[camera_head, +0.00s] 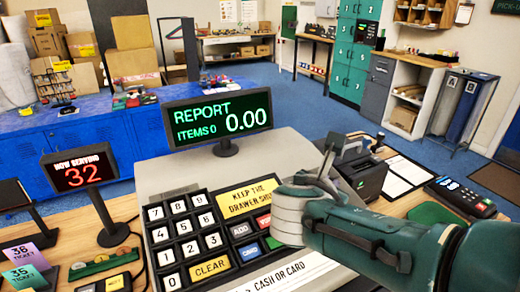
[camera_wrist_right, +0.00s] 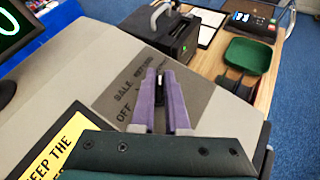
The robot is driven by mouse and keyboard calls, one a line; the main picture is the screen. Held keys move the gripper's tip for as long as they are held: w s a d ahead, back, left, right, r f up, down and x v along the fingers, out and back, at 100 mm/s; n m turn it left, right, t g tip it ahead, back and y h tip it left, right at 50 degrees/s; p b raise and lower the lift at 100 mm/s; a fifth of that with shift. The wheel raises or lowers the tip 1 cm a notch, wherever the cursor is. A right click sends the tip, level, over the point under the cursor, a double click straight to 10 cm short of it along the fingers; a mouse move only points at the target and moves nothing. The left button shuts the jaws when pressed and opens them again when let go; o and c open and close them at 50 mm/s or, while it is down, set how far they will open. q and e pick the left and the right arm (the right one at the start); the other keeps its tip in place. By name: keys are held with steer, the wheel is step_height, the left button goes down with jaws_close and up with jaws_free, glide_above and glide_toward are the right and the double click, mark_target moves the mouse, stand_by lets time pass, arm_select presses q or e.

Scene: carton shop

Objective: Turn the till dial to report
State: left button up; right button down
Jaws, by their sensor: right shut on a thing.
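The grey till (camera_head: 240,165) stands on the counter, with a number keypad (camera_head: 190,235) on its front. Its screen (camera_head: 218,116) reads REPORT, ITEMS 0 and 0.00 in green. In the right wrist view, the purple fingers of my right gripper (camera_wrist_right: 159,80) are closed around the small black till dial (camera_wrist_right: 158,84) on the till's sloping top. The words SALE, REFUND and OFF show on the dark dial plate (camera_wrist_right: 118,97); the fingers cover the rest. In the head view my right arm hides the dial. My left gripper is in neither view.
A "now serving 32" display (camera_head: 80,170) and ticket cards (camera_head: 25,277) stand left of the till. A black printer (camera_head: 362,175), a clipboard (camera_head: 400,178), a card terminal (camera_head: 460,196) and a green dish (camera_wrist_right: 248,55) are to the right.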

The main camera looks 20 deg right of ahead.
steer(key=shift+s+f, duration=0.1)
steer(key=shift+f, duration=0.15)
steer(key=c, duration=1)
jaws_free()
steer(key=shift+o, duration=0.4)
steer(key=shift+r, duration=0.1)
steer(key=p+v, duration=0.3)
steer(key=v, duration=0.5)
steer(key=shift+s+a+r+p, duration=0.2)
steer(key=shift+a+r+p, duration=0.05)
steer(key=shift+a+p, duration=0.05)
steer(key=shift+s+a+r, duration=0.25)
steer(key=shift+s+a, duration=0.1)
steer(key=shift+a, duration=0.05)
